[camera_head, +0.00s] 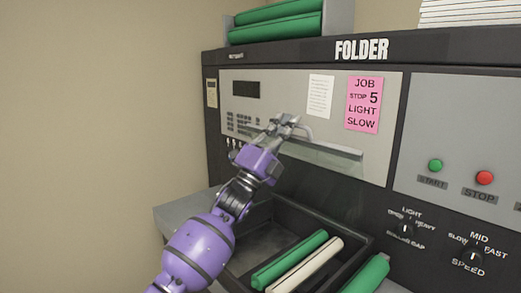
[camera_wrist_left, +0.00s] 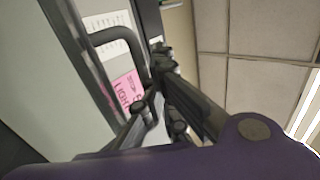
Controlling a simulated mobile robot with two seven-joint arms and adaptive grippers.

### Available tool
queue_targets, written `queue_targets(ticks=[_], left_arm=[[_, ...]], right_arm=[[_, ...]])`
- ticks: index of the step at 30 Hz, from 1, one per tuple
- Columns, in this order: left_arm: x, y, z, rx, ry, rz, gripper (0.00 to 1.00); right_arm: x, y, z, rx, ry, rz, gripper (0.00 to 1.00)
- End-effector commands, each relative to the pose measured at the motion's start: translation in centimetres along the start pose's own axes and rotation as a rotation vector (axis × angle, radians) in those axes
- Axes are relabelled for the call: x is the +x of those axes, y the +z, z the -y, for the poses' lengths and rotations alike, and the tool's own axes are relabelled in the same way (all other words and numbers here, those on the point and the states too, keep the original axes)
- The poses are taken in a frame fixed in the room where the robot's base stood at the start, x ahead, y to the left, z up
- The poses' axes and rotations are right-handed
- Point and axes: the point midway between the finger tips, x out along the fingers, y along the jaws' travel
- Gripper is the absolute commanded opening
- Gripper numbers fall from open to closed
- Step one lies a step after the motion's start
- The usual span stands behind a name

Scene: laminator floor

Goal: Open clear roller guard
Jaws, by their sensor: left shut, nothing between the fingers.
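The clear roller guard (camera_head: 335,155) is a see-through panel on the front of the folder, above the dark tray. Its lower part is hard to make out. A grey bar handle (camera_head: 305,130) shows just right of my left gripper (camera_head: 285,122); in the left wrist view the bent handle (camera_wrist_left: 128,36) lies left of the fingers. My left gripper is shut and empty at the handle; the fingers are beside it, and I cannot tell whether they touch it. My left arm hides part of the guard's left side. My right gripper is not in view.
The dark tray (camera_head: 235,268) below holds a green roll (camera_head: 290,260) and a cream roll (camera_head: 305,266). A pink job sheet (camera_head: 363,104) is on the panel. Start (camera_head: 435,166) and stop (camera_head: 485,178) buttons and two knobs are at right. Wall space at left is free.

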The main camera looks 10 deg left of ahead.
Motion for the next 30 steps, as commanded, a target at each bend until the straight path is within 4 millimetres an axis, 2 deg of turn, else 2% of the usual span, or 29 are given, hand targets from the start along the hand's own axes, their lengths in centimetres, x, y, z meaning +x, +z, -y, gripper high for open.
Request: queue_targets(ticks=[1, 3, 12, 19, 30], left_arm=[[1.4, -0.1, -1.2, -0.006, 0.007, 0.005, 0.00], [3.1, -0.1, -2.1, -0.006, 0.011, 0.006, 0.00], [8.0, 0.1, -5.5, 0.000, 0.197, 0.005, 0.00], [9.6, 0.2, -7.0, -0.002, 0.258, 0.006, 0.00], [9.8, 0.2, -7.5, -0.005, 0.274, 0.007, 0.00]], right_arm=[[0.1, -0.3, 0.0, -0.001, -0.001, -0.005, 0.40], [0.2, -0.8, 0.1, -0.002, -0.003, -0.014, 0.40], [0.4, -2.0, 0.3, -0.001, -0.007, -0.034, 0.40], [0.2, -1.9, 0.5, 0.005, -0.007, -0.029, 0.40], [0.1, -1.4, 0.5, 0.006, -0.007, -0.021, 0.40]])
